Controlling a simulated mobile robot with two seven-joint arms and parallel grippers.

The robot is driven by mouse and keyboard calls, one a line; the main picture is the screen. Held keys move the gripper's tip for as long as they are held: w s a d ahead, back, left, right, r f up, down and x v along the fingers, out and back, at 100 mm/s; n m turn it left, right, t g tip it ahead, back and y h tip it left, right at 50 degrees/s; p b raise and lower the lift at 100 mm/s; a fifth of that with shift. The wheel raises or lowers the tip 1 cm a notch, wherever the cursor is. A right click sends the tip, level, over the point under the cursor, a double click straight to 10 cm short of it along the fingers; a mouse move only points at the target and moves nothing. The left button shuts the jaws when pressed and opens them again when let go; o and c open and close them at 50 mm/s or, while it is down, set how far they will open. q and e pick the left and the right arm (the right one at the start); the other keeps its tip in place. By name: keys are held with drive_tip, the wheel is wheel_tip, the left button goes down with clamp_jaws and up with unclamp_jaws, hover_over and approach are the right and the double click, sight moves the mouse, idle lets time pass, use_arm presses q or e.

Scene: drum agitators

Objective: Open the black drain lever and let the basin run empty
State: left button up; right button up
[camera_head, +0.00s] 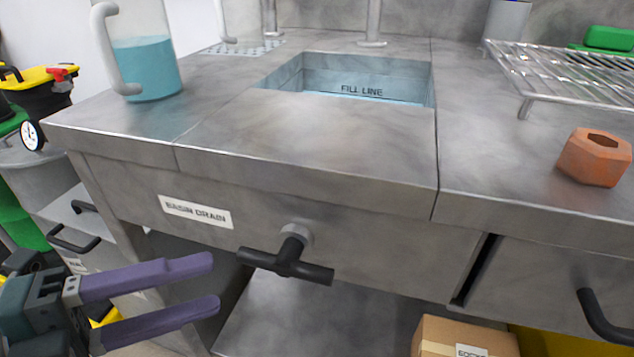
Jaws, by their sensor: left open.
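The black drain lever (286,264) is a T-shaped handle on a grey stub on the front panel, its bar lying nearly level. A white label reading "BASIN DRAIN" (195,211) is to its upper left. The basin (297,76) is sunk in the grey counter, with a "FILL LINE" mark on its back wall and blue water showing just below it. My left gripper (213,283), with purple fingers, is open and empty, to the left of the lever and apart from it. My right gripper is not in view.
A pitcher of blue liquid (146,70) stands on the counter at left. A wire rack (570,75) and an orange hexagonal piece (595,157) are at right. A cardboard box (440,338) is below. A drawer with a black handle (600,318) is at lower right.

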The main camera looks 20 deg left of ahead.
sight(271, 268)
use_arm(q)
drive_tip(key=b+x, duration=0.1)
drive_tip(key=x, duration=0.8)
drive_tip(key=shift+d, duration=0.2)
clamp_jaws()
